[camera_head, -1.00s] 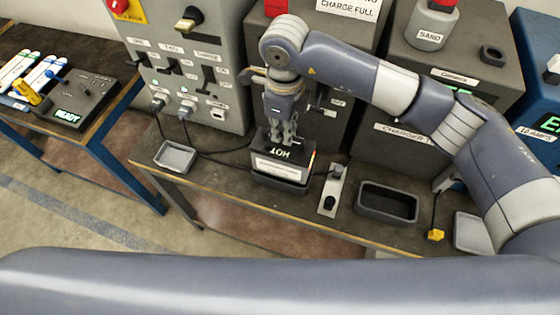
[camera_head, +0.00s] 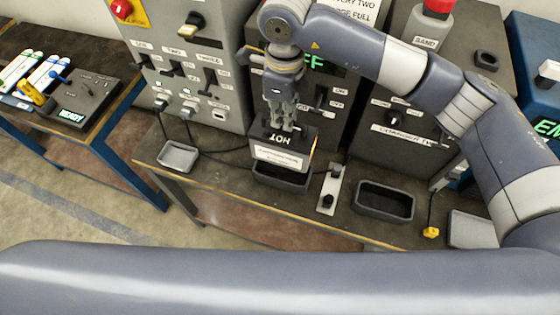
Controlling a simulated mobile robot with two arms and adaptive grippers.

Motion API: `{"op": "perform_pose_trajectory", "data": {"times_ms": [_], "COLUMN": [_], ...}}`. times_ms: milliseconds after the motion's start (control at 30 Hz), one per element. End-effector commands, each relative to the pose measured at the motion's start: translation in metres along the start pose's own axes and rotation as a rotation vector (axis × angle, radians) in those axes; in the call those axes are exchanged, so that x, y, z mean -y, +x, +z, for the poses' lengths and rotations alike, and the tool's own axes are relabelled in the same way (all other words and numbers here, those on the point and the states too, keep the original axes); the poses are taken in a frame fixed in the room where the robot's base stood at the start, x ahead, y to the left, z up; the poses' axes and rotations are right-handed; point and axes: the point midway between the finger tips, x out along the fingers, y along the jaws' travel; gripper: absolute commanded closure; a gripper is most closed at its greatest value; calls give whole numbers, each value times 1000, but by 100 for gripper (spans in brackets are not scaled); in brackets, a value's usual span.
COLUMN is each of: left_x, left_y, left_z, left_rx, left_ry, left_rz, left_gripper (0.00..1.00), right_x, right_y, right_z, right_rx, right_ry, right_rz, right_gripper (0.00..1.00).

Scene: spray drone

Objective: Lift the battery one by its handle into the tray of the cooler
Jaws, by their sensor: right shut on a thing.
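The battery (camera_head: 281,158), a dark block with "HOT" on top and a white front label, hangs from my right gripper (camera_head: 282,130). The gripper is shut on its handle, which the fingers mostly hide. The battery is just above a dark open cradle (camera_head: 281,182), whose front rim shows below it. I cannot tell whether its lower edge still overlaps the cradle. A dark empty tray (camera_head: 385,203) stands to the right on the bench; no readable label marks it as the cooler's. My left gripper is out of view.
A grey switch panel (camera_head: 190,60) and dark charger cabinets (camera_head: 395,150) stand behind the bench. A small plate with a black knob (camera_head: 328,200) lies between cradle and tray. A shallow grey dish (camera_head: 177,157) is at left. My arm link crosses the bottom.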

Motion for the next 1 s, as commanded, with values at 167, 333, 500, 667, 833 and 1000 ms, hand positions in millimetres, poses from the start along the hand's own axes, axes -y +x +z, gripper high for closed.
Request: {"op": "perform_pose_trajectory", "data": {"times_ms": [167, 333, 500, 667, 833, 1000], "left_x": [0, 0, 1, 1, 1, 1], "left_y": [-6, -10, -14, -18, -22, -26], "left_z": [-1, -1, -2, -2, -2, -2], "left_rx": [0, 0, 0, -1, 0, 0], "left_ry": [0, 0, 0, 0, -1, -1], "left_rz": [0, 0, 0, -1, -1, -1], "left_gripper": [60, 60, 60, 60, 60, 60], "right_x": [1, 1, 1, 1, 1, 1], "right_y": [-16, -27, -37, -47, -58, -68], "right_z": [1, 1, 1, 2, 1, 1], "right_rx": [6, 6, 6, 6, 6, 5], "right_ry": [-1, -1, -1, -1, -1, -1], "right_rz": [-4, -4, -4, -4, -5, -4], "right_gripper": [100, 100, 100, 100, 100, 100]}}
